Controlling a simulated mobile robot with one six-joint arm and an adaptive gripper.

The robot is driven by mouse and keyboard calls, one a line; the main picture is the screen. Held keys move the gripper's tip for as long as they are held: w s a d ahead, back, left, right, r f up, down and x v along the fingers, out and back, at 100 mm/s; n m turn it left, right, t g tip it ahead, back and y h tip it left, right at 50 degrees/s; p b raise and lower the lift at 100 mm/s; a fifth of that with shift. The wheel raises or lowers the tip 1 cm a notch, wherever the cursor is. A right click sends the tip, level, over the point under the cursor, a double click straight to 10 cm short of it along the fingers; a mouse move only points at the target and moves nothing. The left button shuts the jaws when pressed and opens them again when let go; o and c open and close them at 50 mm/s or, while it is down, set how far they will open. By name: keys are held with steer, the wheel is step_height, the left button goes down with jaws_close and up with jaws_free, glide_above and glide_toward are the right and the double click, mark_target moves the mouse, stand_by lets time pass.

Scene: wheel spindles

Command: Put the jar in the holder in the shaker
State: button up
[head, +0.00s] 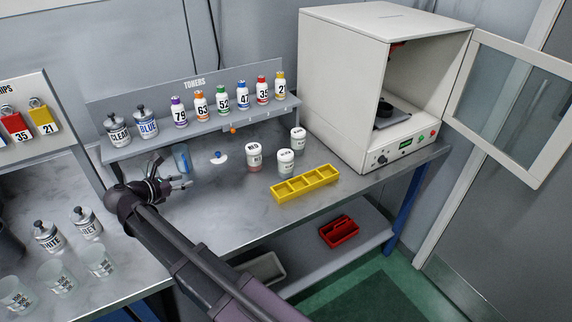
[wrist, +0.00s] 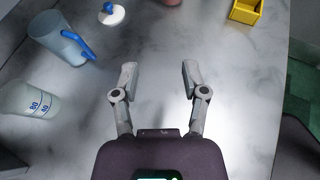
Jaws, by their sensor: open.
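Three white-lidded jars stand upright on the metal bench in the head view: a pinkish one (head: 254,158), a front one (head: 285,163) and a back one (head: 298,139). The shaker (head: 335,85) is a white cabinet at the back right with its door swung open. A round black holder (head: 385,110) sits on the plate inside it and looks empty. My gripper (head: 181,183) is over the bench, left of the jars and apart from them. In the wrist view my gripper (wrist: 159,73) is open, with only bare bench between its fingers.
An empty yellow compartment tray (head: 305,183) lies in front of the jars. A clear pitcher with a blue handle (wrist: 60,40) and a white lid with a blue knob (wrist: 112,13) are near my gripper. A toner shelf (head: 205,122) runs behind. The open door (head: 513,95) juts out right.

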steer(key=o, duration=0.6)
steer(key=m+g+y+p, duration=0.8)
steer(key=m+p, duration=0.8)
steer(key=m, duration=0.9)
glide_toward(285, 154)
steer(key=d+y, duration=0.1)
steer(key=shift+s+r+t, duration=0.15)
steer(key=shift+s+t, duration=0.15)
steer(key=shift+s, duration=0.05)
steer(key=b+x, duration=0.7)
steer(key=x, duration=0.1)
steer(key=shift+s, duration=0.1)
steer(key=shift+w+f+b, duration=0.2)
steer(key=shift+f+b, duration=0.1)
steer(key=shift+b, duration=0.1)
steer(key=shift+a+f, duration=0.1)
steer(key=shift+f, duration=0.05)
